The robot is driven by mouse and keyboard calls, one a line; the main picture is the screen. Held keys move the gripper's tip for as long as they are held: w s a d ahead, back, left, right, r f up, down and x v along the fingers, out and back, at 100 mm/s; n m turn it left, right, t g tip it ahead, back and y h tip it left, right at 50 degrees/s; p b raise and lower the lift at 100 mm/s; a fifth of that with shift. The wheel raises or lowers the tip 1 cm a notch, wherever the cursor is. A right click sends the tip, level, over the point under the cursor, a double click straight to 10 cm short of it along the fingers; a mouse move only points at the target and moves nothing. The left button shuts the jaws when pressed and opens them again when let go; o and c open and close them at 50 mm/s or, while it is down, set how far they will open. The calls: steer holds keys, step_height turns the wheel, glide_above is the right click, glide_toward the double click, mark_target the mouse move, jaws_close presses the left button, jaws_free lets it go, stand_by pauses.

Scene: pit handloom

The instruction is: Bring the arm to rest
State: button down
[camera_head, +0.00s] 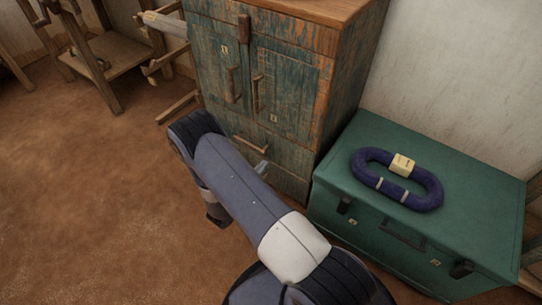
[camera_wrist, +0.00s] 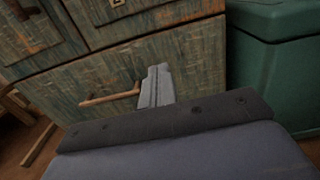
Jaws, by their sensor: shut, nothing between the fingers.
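My gripper shows in the wrist view (camera_wrist: 161,72) as two grey fingers closed together, with nothing between them. It points at the lower drawer (camera_wrist: 120,90) of the worn blue-green wooden cabinet, just right of the drawer's wooden handle (camera_wrist: 108,98). I cannot tell whether the fingertips touch the drawer front. In the head view the fingertip (camera_head: 262,168) shows just past my forearm, near the drawer handle (camera_head: 250,147). My arm reaches forward from the bottom of that view and hides part of the cabinet's base.
The cabinet (camera_head: 290,75) stands against the wall with doors and drawer shut. A green trunk (camera_head: 460,190) stands close on its right, with a dark blue yarn hank (camera_head: 431,186) on the lid. Wooden loom framing (camera_head: 110,65) is at upper left. The brown floor (camera_head: 90,200) at left is clear.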

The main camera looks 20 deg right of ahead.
mark_target(285, 141)
steer(key=shift+v, duration=1.3)
steer(key=shift+d, duration=0.15)
steer(key=b+x, duration=0.1)
steer(key=x, duration=1.2)
steer(key=shift+w+d, duration=0.25)
steer(key=shift+d, duration=0.05)
steer(key=shift+a, duration=0.1)
